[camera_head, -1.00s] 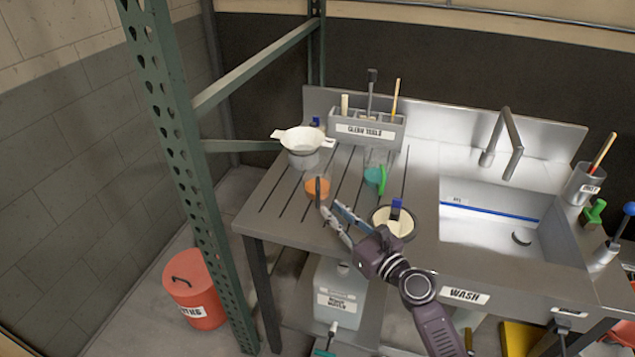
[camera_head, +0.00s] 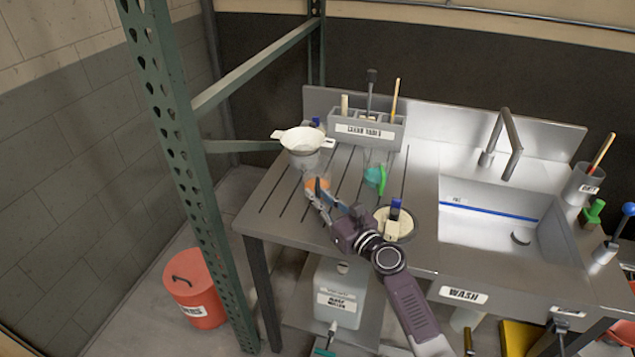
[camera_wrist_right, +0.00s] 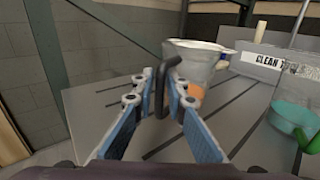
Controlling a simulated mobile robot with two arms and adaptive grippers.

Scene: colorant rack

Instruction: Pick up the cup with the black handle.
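The orange cup (camera_head: 311,185) with a black handle stands on the grooved drainboard, left of the teal cup. In the right wrist view its black handle (camera_wrist_right: 159,92) rises between my right fingers, with the orange body (camera_wrist_right: 194,91) partly hidden behind the right finger. My right gripper (camera_head: 318,194) is at the cup's near side. In the wrist view the right gripper (camera_wrist_right: 160,88) has its fingers apart, one on each side of the handle, and small gaps seem to show. My left gripper is not in view.
A white strainer (camera_head: 302,140) sits on a container behind the cup. A teal cup (camera_head: 373,176) with a green handle stands to the right. The tool holder (camera_head: 362,134) is behind them. A round dish (camera_head: 405,228) lies near my right arm. A green rack post (camera_head: 176,150) stands left.

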